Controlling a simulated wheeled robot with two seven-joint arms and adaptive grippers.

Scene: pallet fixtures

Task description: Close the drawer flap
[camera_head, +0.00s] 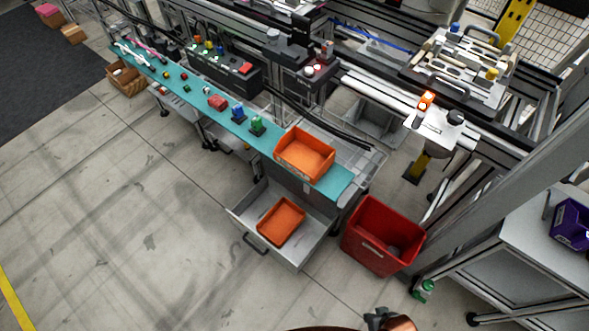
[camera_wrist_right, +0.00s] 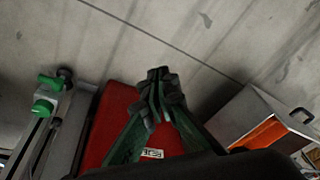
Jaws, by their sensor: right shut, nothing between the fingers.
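The grey metal drawer (camera_head: 305,247) under the teal-topped bench is pulled open, with a dark bar handle (camera_head: 254,243) on its front. An orange bin (camera_head: 281,221) lies inside it. In the right wrist view the drawer (camera_wrist_right: 236,112) is at the right, with part of the orange bin (camera_wrist_right: 258,138). My right gripper (camera_head: 378,319) is at the bottom edge of the head view, apart from the drawer. In the wrist view its fingers (camera_wrist_right: 158,76) are together, shut and empty, above the floor and past the red bin. My left gripper is not in view.
A red bin (camera_head: 369,246) stands on the floor just right of the drawer. Another orange bin (camera_head: 305,153) sits on the bench (camera_head: 338,184) above it. A grey cart (camera_head: 535,245) stands at the right. The floor (camera_head: 150,240) in front of the drawer is clear.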

